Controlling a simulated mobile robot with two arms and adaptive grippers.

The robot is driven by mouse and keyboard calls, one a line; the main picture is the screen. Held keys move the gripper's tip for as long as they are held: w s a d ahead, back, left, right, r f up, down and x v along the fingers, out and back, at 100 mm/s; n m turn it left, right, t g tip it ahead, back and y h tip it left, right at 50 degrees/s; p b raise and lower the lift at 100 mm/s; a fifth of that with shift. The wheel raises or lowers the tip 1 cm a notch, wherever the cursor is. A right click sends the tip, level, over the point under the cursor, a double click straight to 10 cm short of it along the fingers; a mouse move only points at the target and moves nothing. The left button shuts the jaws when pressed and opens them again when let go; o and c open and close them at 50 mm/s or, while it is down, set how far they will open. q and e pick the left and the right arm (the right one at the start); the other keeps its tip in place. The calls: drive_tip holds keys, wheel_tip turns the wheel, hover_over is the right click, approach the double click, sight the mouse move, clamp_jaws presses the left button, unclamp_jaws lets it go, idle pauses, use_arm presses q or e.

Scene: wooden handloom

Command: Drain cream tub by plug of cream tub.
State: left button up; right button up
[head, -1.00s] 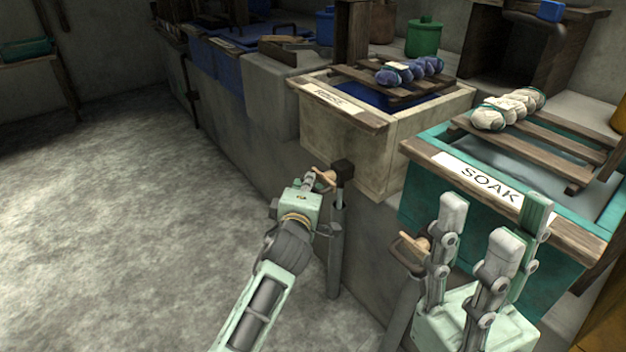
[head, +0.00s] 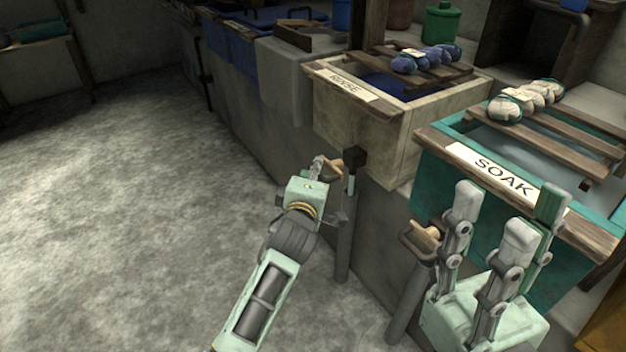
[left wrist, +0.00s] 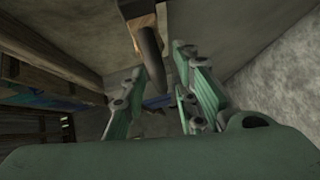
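The cream tub (head: 365,130), labelled RINSE, stands mid-picture in the head view. A short wooden handle (head: 333,170), probably its plug, sits beside a black-capped post (head: 343,235) at the tub's front. My left gripper (head: 319,165) is at this handle, its fingers small and partly hidden. In the left wrist view the left gripper's fingers (left wrist: 163,62) stand apart. A wooden piece with a dark tapered end (left wrist: 150,52) shows between and beyond their tips; I cannot tell whether they touch it. My right gripper (head: 510,212) is open and empty in front of the teal tub.
The teal tub (head: 436,180), labelled SOAK, stands at right with yarn (head: 525,100) on its slats. A second wooden handle (head: 423,237) on a post is close to my right gripper. Blue yarn (head: 427,59) lies on the cream tub's slats. The floor at left is clear.

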use_arm(q)
drive_tip(key=s+a+r, duration=0.1)
drive_tip(key=s, duration=1)
drive_tip(key=shift+s+a+r, duration=0.25)
drive_tip(key=shift+a+r, duration=0.05)
drive_tip(key=shift+a, duration=0.05)
drive_tip(key=shift+s, duration=0.1)
